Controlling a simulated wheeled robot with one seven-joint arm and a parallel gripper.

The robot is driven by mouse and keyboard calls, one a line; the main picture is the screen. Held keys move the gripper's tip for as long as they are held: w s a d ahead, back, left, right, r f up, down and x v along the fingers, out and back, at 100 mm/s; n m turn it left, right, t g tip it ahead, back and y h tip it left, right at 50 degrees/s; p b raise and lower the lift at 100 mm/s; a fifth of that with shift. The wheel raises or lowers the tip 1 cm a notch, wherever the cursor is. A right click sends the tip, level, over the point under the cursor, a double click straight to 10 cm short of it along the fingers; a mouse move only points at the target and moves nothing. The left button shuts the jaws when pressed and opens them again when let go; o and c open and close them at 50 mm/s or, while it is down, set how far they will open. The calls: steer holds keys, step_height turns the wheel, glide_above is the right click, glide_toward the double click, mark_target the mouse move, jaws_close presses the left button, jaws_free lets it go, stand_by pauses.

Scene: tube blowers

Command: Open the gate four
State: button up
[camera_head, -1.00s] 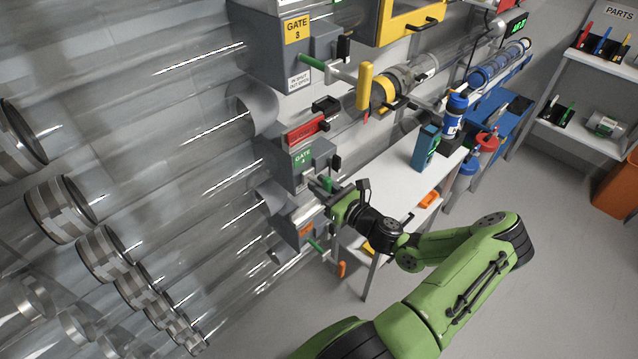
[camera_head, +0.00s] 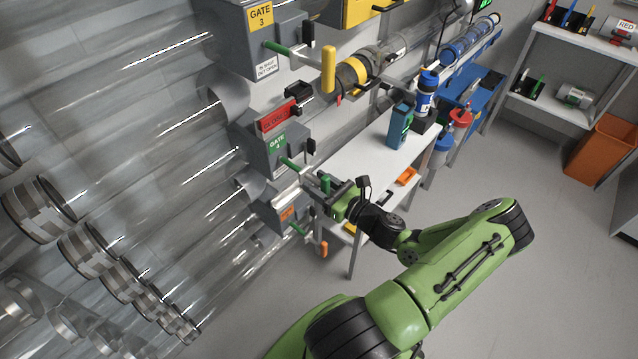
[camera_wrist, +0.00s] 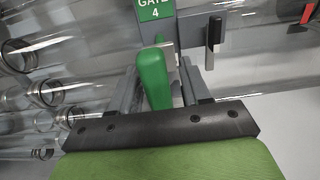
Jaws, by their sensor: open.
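The gate four box (camera_head: 277,145) is grey with a green "GATE 4" label. It is on the wall at centre-left in the head view, and its label (camera_wrist: 155,8) shows at the top of the wrist view. A green handle (camera_wrist: 153,78) stands upright in the wrist view between the two grey fingers of my gripper (camera_wrist: 160,85). My gripper is open, one finger on each side of the handle. Whether a finger touches it cannot be told. In the head view my gripper (camera_head: 320,188) is right of the box and partly hides the handle.
Gate three (camera_head: 262,40) with its yellow handle (camera_head: 328,70) is above. Another gate box (camera_head: 285,213) with an orange handle is close below. A white table (camera_head: 350,155) stands behind my gripper. Clear tubes fill the left, and the floor at right is open.

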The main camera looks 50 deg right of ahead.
steer(key=shift+s, duration=0.1)
steer(key=s+p, duration=0.1)
steer(key=s, duration=1.4)
steer(key=shift+s+d, duration=0.25)
steer(key=shift+s, duration=0.05)
steer(key=w+a+r+n+g+y, duration=0.1)
steer(key=w+a+r+n+g, duration=0.25)
steer(key=a+n+g, duration=0.35)
steer(key=w+a+r+n+g+y+p, duration=0.15)
steer(key=a+r+n+g, duration=0.3)
steer(key=n, duration=0.45)
steer(key=w+a+r+n+g+y, duration=0.1)
steer(key=w+a+r+n+g, duration=0.2)
steer(key=a+n+g, duration=0.4)
steer(key=s+a+r+n+t+h, duration=0.2)
steer(key=s+a+r+n+t, duration=0.1)
steer(key=r+n, duration=0.3)
steer(key=s+a+r+n+t+h, duration=0.2)
steer(key=s+a+r+n+t, duration=0.1)
steer(key=a+r+n, duration=0.2)
steer(key=shift+s+r+n, duration=0.3)
steer(key=shift+r+n, duration=0.4)
steer(key=shift+n, duration=0.1)
